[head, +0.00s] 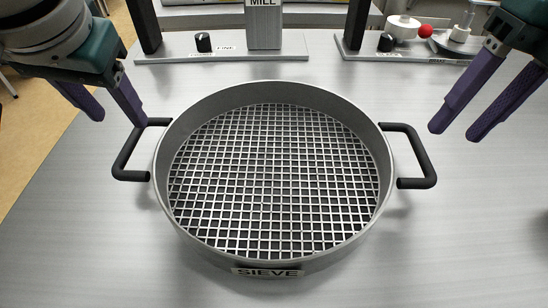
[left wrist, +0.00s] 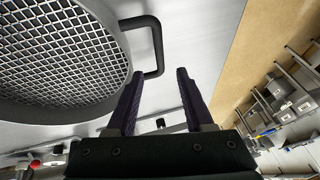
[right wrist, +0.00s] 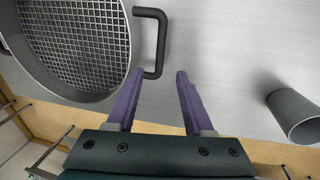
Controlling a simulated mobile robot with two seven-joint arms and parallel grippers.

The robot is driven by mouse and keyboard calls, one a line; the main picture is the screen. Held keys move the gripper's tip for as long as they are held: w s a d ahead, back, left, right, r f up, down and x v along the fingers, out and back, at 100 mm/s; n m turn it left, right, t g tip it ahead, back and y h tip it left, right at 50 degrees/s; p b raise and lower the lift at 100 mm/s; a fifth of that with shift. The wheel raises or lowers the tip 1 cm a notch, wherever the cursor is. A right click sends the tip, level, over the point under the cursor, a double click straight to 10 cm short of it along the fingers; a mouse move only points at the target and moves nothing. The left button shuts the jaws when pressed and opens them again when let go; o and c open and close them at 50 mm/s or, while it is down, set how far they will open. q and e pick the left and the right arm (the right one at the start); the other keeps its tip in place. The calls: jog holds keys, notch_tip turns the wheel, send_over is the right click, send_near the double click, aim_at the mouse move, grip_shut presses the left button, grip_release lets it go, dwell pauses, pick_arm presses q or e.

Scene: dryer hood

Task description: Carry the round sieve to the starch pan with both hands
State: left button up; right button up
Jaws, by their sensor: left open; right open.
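The round sieve (head: 270,262) is a grey metal ring with a wire mesh, labelled SIEVE, lying flat on the steel table. It has a black handle on its left (head: 120,160) and one on its right (head: 428,160). My left gripper (head: 108,112) is open and empty, above and behind the left handle. The left wrist view shows that handle (left wrist: 158,45) ahead of the open fingers (left wrist: 158,78). My right gripper (head: 455,132) is open and empty, behind and right of the right handle. The right wrist view shows that handle (right wrist: 162,40) ahead of the fingers (right wrist: 160,80). I cannot identify a starch pan.
A mill (head: 264,25) on a base plate with a black knob (head: 203,42) stands behind the sieve. A second base plate at the back right holds a white lidded pot (head: 403,27) and a red ball (head: 425,31). A grey cup (right wrist: 295,115) shows in the right wrist view. The table's left edge is near.

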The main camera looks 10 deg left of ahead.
aim_at(133, 134)
pick_arm(q)
jog(key=x, duration=0.8)
pick_arm(e)
jog(key=f, duration=0.2)
jog(key=a+f, duration=0.1)
jog(key=f, duration=0.4)
jog(key=shift+a+f, duration=0.3)
jog(key=shift+f, duration=0.1)
pick_arm(q)
jog(key=shift+c, duration=0.3)
pick_arm(e)
jog(key=shift+c, duration=0.3)
pick_arm(q)
grip_shut()
pick_arm(e)
grip_shut()
jog(key=shift+r, duration=0.1)
